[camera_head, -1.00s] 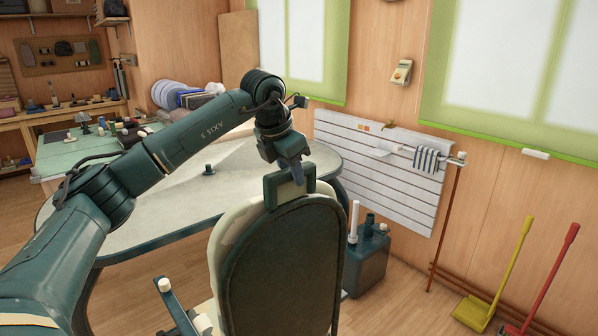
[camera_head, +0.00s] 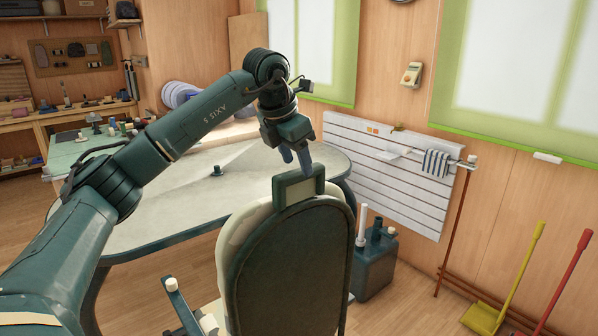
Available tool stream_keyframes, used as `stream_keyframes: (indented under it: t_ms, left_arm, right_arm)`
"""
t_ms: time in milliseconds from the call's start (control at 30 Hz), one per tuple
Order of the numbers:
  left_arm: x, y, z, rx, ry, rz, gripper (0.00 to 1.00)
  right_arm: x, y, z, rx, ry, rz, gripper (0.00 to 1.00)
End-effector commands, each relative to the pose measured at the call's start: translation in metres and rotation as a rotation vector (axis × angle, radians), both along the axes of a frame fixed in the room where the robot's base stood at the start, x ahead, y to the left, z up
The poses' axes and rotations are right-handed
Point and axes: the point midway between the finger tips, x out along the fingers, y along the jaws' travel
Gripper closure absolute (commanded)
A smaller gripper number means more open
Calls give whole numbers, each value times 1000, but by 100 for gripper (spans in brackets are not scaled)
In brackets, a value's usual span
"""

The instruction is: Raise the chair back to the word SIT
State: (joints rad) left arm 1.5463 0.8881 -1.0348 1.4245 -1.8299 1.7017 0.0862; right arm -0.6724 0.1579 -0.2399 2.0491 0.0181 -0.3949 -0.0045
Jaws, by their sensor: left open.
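The chair stands at the lower middle with its dark, rounded back (camera_head: 292,265) upright and its rear face toward me. A dark green rectangular block (camera_head: 299,187) sits on the top edge of the back. My left gripper (camera_head: 297,162) is open, with its two blue-grey fingers pointing down just above and behind the block. The fingers hold nothing; I cannot tell whether a fingertip touches the block. No word SIT is readable in this view. The chair's seat is mostly hidden behind the back. My right gripper is not in view.
A pale table (camera_head: 190,195) with a small dark knob (camera_head: 217,170) lies behind the chair. A dark green canister (camera_head: 374,265) stands close to the chair's right. A yellow dustpan (camera_head: 483,318) and a red-handled tool (camera_head: 567,275) are at the lower right.

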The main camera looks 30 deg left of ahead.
Motion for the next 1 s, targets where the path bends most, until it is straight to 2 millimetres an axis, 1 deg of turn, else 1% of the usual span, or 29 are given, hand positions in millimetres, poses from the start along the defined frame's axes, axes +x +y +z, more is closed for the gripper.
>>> stream_keyframes:
  t_ms: [33,200,300,400,600,1000]
  left_arm:
    - [-5,0,11,0,-5,0,51]
    - [-20,2,47,0,-4,0,51]
    - [-27,3,63,1,-5,1,51]
    - [-32,3,76,2,-3,1,51]
    - [-37,4,85,1,0,0,51]
    - [-37,4,85,2,0,1,51]
  right_arm:
    - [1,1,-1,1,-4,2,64]
    - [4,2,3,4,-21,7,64]
    - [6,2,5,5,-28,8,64]
    - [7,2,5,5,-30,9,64]
    - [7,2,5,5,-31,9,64]
    - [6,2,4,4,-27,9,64]
